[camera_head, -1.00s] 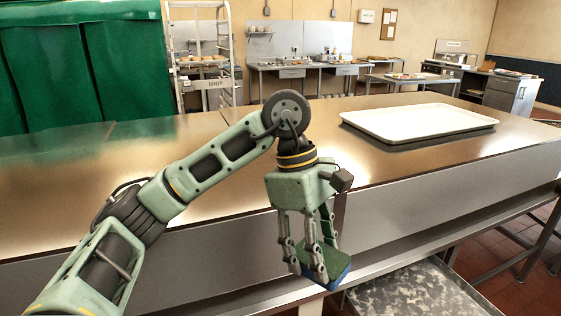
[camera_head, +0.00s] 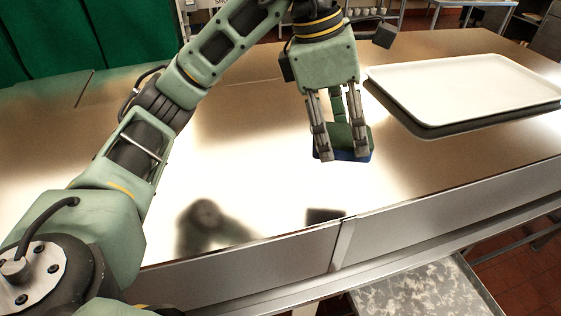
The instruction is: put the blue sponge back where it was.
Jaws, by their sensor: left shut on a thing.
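The blue sponge (camera_head: 352,142) has a dark green top layer and a blue lower layer. It is in the head view just right of the middle, over the steel counter (camera_head: 270,150). My left gripper (camera_head: 335,143) points down and is shut on the sponge, with its fingers partly covering it. A dark reflection shows on the counter in front of it, and I cannot tell for sure whether the sponge touches the surface. My right gripper is not in view.
A white tray (camera_head: 470,92) lies on the counter to the right of the sponge. The counter's front edge runs below, with a speckled lower shelf (camera_head: 430,290) beneath it. Green curtains (camera_head: 45,40) hang at the back left. The counter's left and middle are clear.

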